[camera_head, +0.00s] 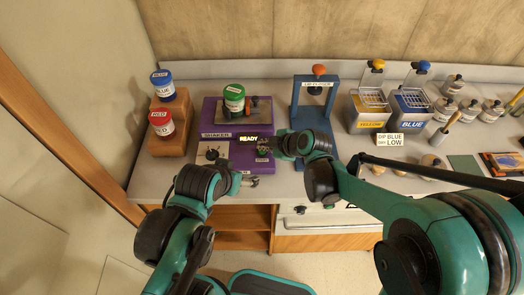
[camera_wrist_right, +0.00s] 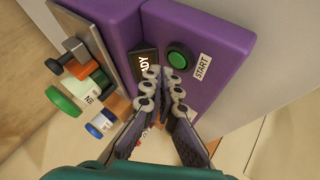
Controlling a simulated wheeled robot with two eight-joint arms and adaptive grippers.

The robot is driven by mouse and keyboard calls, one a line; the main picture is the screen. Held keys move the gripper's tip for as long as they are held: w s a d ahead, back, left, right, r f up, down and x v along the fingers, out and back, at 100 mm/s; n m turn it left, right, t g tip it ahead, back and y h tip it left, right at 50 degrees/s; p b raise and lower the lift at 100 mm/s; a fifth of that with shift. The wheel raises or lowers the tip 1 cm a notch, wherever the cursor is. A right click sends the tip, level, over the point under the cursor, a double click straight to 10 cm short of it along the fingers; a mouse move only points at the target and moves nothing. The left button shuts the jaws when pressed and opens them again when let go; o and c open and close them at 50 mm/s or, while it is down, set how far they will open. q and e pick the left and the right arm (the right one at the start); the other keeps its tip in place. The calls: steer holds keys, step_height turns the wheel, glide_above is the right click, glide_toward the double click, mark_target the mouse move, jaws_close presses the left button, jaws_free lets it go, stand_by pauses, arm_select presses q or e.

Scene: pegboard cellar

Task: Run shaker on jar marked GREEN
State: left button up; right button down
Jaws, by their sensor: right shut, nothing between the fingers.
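The purple shaker (camera_head: 211,112) stands on the bench in the head view, with a lit READY display (camera_head: 249,139). A jar with a green lid (camera_head: 234,92) sits on its platform; its label is too small to read surely. In the right wrist view the green button (camera_wrist_right: 178,55) is beside a START label (camera_wrist_right: 202,67). My right gripper (camera_head: 263,147) is shut and empty at the shaker's front right. In the wrist view its fingertips (camera_wrist_right: 162,88) are close to the button; contact is not clear. My left gripper (camera_head: 250,181) is low in front of the shaker, its jaws unclear.
A blue-lidded jar (camera_head: 162,84) and a red-lidded jar (camera_head: 161,123) stand on a wooden step (camera_head: 172,143) at left. A blue press frame (camera_head: 298,112) stands right of the shaker. Yellow (camera_head: 367,122) and blue (camera_head: 411,121) dip baths and several bottles are further right.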

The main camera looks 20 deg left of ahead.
steer(key=shift+f, duration=0.1)
stand_by(0.7)
steer(key=shift+f+b, duration=0.35)
steer(key=shift+b, duration=0.05)
